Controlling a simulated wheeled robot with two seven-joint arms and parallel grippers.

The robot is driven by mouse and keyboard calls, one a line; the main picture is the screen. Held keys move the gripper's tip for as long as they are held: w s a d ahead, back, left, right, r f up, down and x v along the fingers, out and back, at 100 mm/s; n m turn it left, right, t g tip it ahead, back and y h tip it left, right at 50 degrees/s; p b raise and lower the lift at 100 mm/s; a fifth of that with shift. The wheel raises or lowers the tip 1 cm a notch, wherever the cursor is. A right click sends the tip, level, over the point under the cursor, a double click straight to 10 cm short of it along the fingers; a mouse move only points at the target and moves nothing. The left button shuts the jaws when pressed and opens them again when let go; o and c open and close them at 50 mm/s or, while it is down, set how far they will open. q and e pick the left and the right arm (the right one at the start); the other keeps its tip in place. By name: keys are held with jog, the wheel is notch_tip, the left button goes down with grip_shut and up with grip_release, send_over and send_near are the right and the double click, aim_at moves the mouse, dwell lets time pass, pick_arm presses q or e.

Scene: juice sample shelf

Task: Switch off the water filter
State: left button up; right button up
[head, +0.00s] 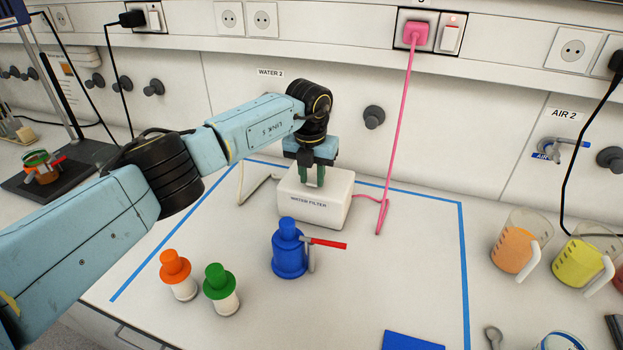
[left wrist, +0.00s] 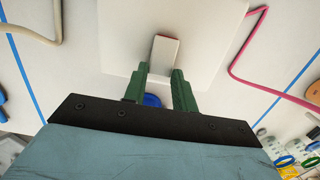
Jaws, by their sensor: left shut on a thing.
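The water filter (head: 315,206) is a white box labelled "WATER FILTER" on the bench, inside a blue tape outline. Its white top also fills the upper middle of the left wrist view (left wrist: 118,40). My left gripper (head: 313,181) comes down onto it from above. In the left wrist view, its green fingertips (left wrist: 160,68) are close around a small pale switch (left wrist: 164,50) with a reddish edge on the filter's top. A pink cable (head: 399,120) runs from the filter to a pink plug (head: 415,34) in the wall. A rocker switch (head: 450,36) with a small red light sits beside the plug. My right gripper is out of view.
A blue canister (head: 289,256) with a red-handled tap stands just in front of the filter. Orange-capped (head: 178,276) and green-capped (head: 220,291) bottles stand front left. Juice jugs (head: 515,240) stand at the right. Bench right of the filter is mostly clear.

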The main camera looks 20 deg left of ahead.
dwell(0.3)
pick_arm(q)
jog(key=o, duration=1)
jog(key=shift+r, duration=0.1)
notch_tip(320, 180, up, 13)
jog(key=s, duration=0.1)
jog(key=shift+s, duration=0.15)
